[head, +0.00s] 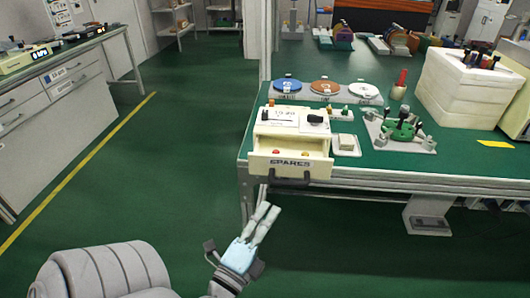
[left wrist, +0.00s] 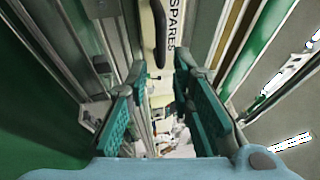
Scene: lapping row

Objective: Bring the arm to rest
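My left gripper (head: 267,213) is in front of the green-topped bench, below and short of the drawer handle. Its two fingers are apart with nothing between them; the left wrist view (left wrist: 161,75) also shows the gap between the green finger pads. A cream unit (head: 291,128) stands on the bench's front left corner. Its drawer marked SPARES (head: 318,170) is pulled out, with small red and yellow pieces inside. The dark drawer handle (head: 289,181) is clear of my fingers. My right gripper is not in view.
The bench (head: 400,170) holds several coloured discs, a green-handled fixture (head: 403,129), a red-handled tool (head: 399,85) and a white foam box (head: 468,90). A drawer cabinet (head: 65,90) stands at the left. The green floor (head: 180,150) between is clear.

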